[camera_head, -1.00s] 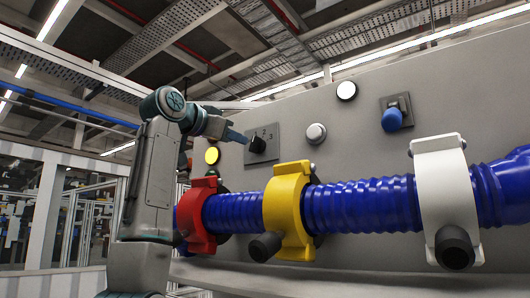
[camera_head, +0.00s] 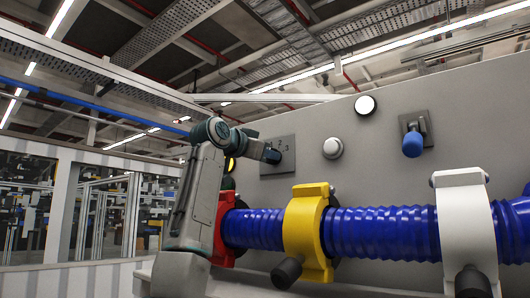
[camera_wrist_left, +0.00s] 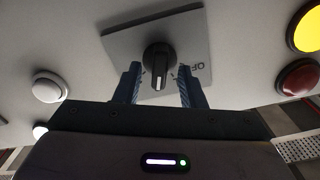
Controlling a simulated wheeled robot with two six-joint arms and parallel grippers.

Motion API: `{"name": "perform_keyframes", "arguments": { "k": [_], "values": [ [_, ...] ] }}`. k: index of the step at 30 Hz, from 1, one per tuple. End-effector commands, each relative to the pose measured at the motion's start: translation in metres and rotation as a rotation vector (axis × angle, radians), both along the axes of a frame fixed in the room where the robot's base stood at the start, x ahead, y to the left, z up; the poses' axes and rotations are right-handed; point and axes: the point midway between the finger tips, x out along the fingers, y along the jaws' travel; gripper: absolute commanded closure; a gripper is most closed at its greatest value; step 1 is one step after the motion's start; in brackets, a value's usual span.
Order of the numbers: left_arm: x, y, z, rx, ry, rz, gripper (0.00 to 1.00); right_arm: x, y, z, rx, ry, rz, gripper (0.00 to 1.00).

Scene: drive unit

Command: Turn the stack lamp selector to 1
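The stack lamp selector is a black knob (camera_wrist_left: 158,58) with a white pointer line, on a square grey plate (camera_head: 288,147) on the panel. The digits 2 and 3 show on the plate in the head view; "OFF" shows on its right side in the left wrist view. There the pointer line faces the bottom of the picture, towards my gripper. My left gripper (camera_wrist_left: 160,88) is open, its two blue fingers on either side of the knob's near end with gaps visible. In the head view my left gripper (camera_head: 270,155) covers the knob. My right gripper is out of view.
A yellow lamp (camera_wrist_left: 307,28) and a red button (camera_wrist_left: 298,78) sit beside the plate. A white button (camera_head: 332,148) and a blue-handled switch (camera_head: 413,140) are to the right. Below runs a blue ribbed hose (camera_head: 385,232) held by red, yellow and white clamps.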

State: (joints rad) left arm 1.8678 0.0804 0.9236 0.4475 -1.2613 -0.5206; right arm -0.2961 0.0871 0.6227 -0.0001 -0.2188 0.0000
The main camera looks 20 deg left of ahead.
Motion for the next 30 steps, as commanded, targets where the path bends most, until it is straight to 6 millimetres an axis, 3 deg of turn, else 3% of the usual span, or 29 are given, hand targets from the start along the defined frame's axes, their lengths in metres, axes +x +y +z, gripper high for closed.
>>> {"name": "perform_keyframes", "arguments": {
  "k": [1, 6, 7, 19, 30],
  "values": [
    [0.0, 0.0, -0.001, 0.0, 0.001, -0.001, 0.64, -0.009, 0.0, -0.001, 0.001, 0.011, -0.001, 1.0],
    [0.0, 0.0, -0.001, 0.0, 0.001, -0.001, 0.97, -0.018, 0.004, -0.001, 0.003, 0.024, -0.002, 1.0],
    [0.0, 0.0, -0.001, 0.0, 0.001, -0.001, 1.0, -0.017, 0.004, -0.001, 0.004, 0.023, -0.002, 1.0],
    [0.0, 0.0, -0.001, -0.052, 0.02, -0.001, 1.0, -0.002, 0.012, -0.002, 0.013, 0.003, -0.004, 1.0],
    [0.001, 0.001, -0.001, -0.298, 0.109, -0.001, 1.0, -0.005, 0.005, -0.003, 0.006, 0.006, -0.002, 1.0]
  ]
}}
